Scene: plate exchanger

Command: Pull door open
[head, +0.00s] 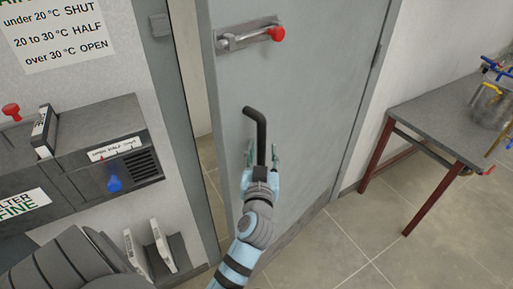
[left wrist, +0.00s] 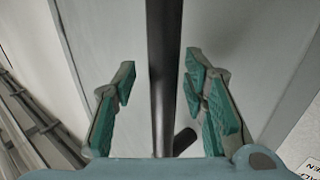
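The grey door (head: 310,120) stands ajar; a gap with wall and floor behind it shows along its left edge. A black bar handle (head: 258,130) with a bent top is fixed to the door. My left gripper (head: 264,155) is at the lower part of the handle. In the left wrist view the black handle (left wrist: 164,70) runs between the two green-padded fingers, with clear space on both sides, so the gripper is open around it and not touching with its pads. A metal latch with a red knob (head: 277,34) sits higher on the door. My right gripper is not in view.
At left, a grey wall unit (head: 80,160) with a blue knob (head: 114,184) stands beside the door frame (head: 168,100). At right, a table (head: 440,115) with red legs carries a metal pot (head: 488,108). The tiled floor (head: 340,250) before the door is clear.

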